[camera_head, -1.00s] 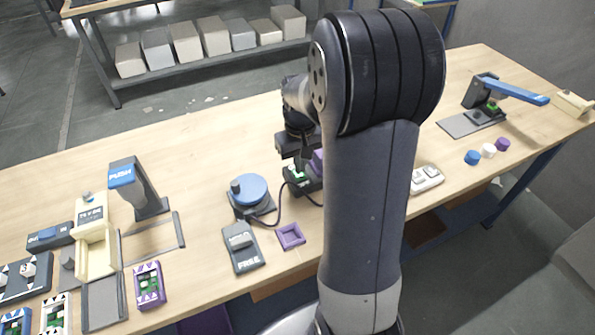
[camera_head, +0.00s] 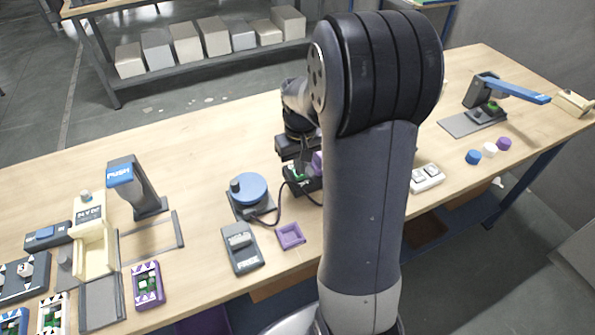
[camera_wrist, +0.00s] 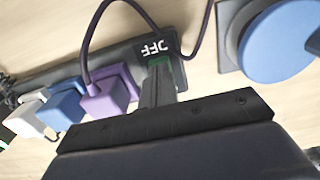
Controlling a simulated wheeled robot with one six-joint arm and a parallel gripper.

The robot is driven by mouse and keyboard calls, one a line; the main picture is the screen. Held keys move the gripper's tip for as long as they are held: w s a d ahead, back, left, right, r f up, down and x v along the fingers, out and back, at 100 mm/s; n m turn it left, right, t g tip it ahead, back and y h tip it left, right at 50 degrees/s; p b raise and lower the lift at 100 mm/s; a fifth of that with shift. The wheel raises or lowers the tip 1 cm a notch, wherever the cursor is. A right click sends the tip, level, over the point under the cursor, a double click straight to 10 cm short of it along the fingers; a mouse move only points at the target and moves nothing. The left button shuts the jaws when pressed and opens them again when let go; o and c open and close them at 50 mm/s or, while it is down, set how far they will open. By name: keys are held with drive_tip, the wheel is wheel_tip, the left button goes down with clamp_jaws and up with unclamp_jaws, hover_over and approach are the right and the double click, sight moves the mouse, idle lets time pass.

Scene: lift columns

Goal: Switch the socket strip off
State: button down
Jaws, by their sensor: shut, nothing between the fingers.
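The dark socket strip (camera_wrist: 126,58) runs diagonally across the upper left of the wrist view. It carries a white OFF label (camera_wrist: 155,47) near its right end and a green switch (camera_wrist: 177,68) below the label. Purple (camera_wrist: 107,93), blue (camera_wrist: 67,103) and white (camera_wrist: 30,117) plugs sit along it. My gripper (camera_wrist: 158,68) is shut and empty, its fingertips over the green switch. They hide part of the switch, so I cannot tell contact or its position. In the head view, my arm hides much of the strip (camera_head: 304,188).
A blue round knob (camera_head: 251,187) on a grey base stands left of the strip. A grey switch box (camera_head: 242,258) and a purple tray (camera_head: 290,236) are in front. A white two-button box (camera_head: 426,178) is right of my arm. Bare wood lies behind the strip.

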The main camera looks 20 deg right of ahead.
drive_tip(key=shift+f, duration=0.4)
drive_tip(key=shift+r, duration=0.2)
wheel_tip(320, 180, up, 7)
drive_tip(key=p, duration=0.5)
drive_tip(key=shift+f, duration=0.1)
drive_tip(key=shift+f, duration=0.1)
wheel_tip(320, 180, down, 7)
drive_tip(key=b, duration=0.5)
drive_tip(key=shift+b, duration=0.3)
idle(0.4)
